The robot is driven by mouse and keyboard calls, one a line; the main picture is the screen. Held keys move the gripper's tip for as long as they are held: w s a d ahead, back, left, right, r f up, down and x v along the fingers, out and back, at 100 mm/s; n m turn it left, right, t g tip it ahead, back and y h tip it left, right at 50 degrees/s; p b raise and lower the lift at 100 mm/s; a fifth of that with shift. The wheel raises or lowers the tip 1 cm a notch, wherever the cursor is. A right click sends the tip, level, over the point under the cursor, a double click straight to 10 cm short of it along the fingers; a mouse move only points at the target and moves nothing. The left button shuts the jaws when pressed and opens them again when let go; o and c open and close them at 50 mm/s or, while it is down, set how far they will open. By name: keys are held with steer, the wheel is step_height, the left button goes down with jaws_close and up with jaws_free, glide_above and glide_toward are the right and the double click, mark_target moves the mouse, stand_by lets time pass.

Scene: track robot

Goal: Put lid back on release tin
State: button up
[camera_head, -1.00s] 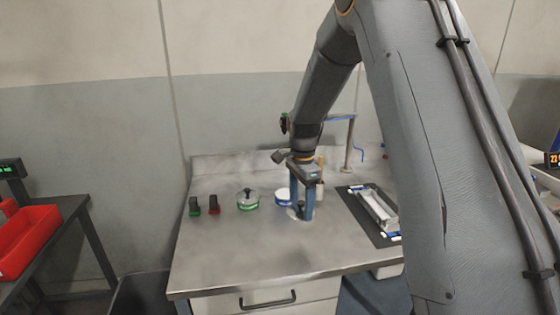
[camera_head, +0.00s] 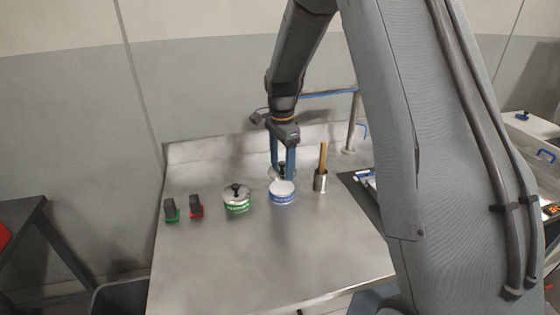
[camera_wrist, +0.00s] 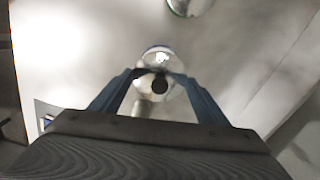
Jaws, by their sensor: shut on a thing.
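The blue-labelled tin (camera_head: 282,198) stands on the steel bench with a pale, open-looking top; its lettering is too small to read. My gripper (camera_head: 283,172) is shut on the black knob of a silver lid (camera_head: 271,172), seen just above and behind the tin in the head view. In the wrist view the lid (camera_wrist: 147,84) hangs between the blue fingertips (camera_wrist: 160,78), with the tin's blue rim (camera_wrist: 158,47) partly showing beyond it. The lid is apart from the tin or close over its far edge; I cannot tell which.
A green-labelled tin (camera_head: 237,207) with its knobbed lid on stands to the left. Green-based (camera_head: 171,211) and red-based (camera_head: 196,207) dark objects stand farther left. A metal cup with wooden sticks (camera_head: 321,180) is close on the right. The bench front is clear.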

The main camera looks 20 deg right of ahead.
mark_target(282, 171)
steer(key=shift+f+b, duration=1.4)
steer(key=shift+f, duration=1.4)
steer(key=shift+f+p, duration=0.15)
steer(key=shift+p, duration=0.35)
stand_by(0.6)
steer(key=o, duration=1.4)
steer(key=shift+c, duration=0.2)
steer(key=shift+r+p, duration=2.2)
steer(key=shift+r, duration=1.35)
steer(key=shift+c, duration=0.4)
jaws_close()
